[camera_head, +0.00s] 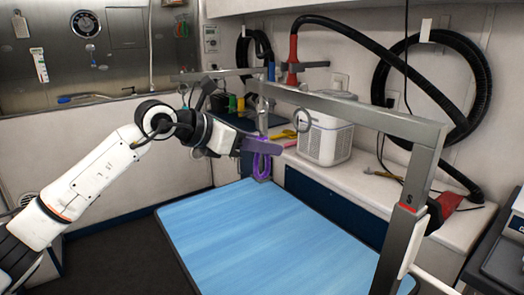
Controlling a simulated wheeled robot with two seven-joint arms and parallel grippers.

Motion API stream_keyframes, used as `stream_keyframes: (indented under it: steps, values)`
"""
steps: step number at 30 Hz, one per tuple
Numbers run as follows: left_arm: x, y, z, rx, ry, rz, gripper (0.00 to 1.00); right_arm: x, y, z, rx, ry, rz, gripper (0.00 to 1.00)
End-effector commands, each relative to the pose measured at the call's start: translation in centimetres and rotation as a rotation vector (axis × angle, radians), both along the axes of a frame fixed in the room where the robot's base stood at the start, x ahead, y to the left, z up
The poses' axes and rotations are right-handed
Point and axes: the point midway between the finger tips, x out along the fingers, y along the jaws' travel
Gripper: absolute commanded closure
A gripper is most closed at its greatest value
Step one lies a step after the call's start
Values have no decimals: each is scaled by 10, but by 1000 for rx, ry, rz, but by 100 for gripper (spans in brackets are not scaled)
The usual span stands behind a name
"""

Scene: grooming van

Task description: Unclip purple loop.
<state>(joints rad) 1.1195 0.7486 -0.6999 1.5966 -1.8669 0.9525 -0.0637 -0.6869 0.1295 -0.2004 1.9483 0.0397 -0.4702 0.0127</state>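The purple loop (262,163) hangs at the far end of the blue grooming table (262,240), below the grey overhead bar (350,108). My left gripper (265,147) reaches in from the left, with its fingers level with the upper part of the loop. The fingers overlap the loop in the picture. I cannot tell whether they touch it or are closed on it. The loop's clip is too small or hidden behind the fingers. My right gripper is not in view.
The grey post (408,215) with a red-handled clamp (450,203) rises at the table's right edge. A black hose (480,85) coils on the wall. The blue tabletop is clear.

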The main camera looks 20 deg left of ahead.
Motion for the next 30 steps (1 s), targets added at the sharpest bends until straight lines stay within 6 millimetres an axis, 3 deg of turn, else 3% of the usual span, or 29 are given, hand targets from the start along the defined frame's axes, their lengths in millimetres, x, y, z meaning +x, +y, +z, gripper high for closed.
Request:
stream_keyframes:
  steps: [5,12,30]
  values:
    - [0,0,0,0,0,0,62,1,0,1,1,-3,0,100]
    - [0,0,0,0,0,0,100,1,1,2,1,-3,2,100]
    - [0,0,13,-1,0,0,100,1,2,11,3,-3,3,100]
